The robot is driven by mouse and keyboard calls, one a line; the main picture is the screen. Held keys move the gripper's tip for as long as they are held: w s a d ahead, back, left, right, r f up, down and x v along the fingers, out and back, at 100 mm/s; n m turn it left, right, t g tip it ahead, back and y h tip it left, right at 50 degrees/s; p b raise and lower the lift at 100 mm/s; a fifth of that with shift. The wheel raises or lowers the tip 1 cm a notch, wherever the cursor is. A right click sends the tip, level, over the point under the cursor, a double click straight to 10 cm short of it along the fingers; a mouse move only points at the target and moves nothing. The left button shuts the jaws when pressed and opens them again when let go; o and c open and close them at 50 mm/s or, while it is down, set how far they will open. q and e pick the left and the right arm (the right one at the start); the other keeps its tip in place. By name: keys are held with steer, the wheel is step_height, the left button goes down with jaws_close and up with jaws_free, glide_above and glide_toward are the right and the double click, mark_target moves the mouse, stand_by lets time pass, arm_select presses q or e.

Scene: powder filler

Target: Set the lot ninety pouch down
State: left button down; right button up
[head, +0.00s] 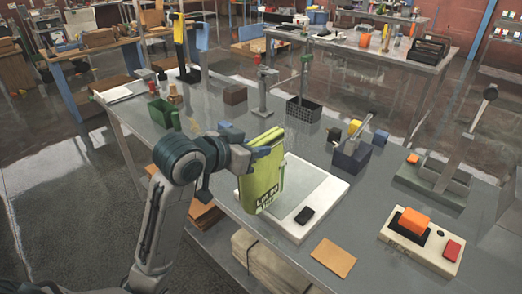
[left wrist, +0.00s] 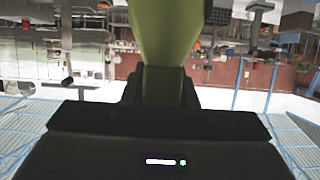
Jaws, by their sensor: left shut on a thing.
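The lot ninety pouch (head: 262,182) is lime green with dark lettering that reads "LOT 90". It hangs upright in my left gripper (head: 247,149), which is shut on its upper part. In the head view it is in front of a white flat plate (head: 308,205) on the grey table, and seems to be above its left part. I cannot tell whether its lower edge touches anything. In the left wrist view the pouch (left wrist: 166,30) rises from between the dark fingers (left wrist: 162,85). My right gripper is not in view.
A small black object (head: 305,215) lies on the white plate's front part. A tan card (head: 333,258) lies nearer the table's front edge. A dark blue box (head: 351,158) and a switch panel with an orange block (head: 411,221) are to the right. A green bin (head: 161,113) stands at left.

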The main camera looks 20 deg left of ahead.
arm_select(q)
steer(key=w+a+f+p, duration=0.2)
steer(key=w+f+p, duration=0.1)
steer(key=w, duration=0.5)
steer(key=shift+w+f, duration=0.35)
steer(key=shift+f, duration=0.25)
steer(key=c, duration=1.2)
jaws_free()
steer(key=shift+a+f, duration=0.1)
steer(key=shift+o, duration=0.2)
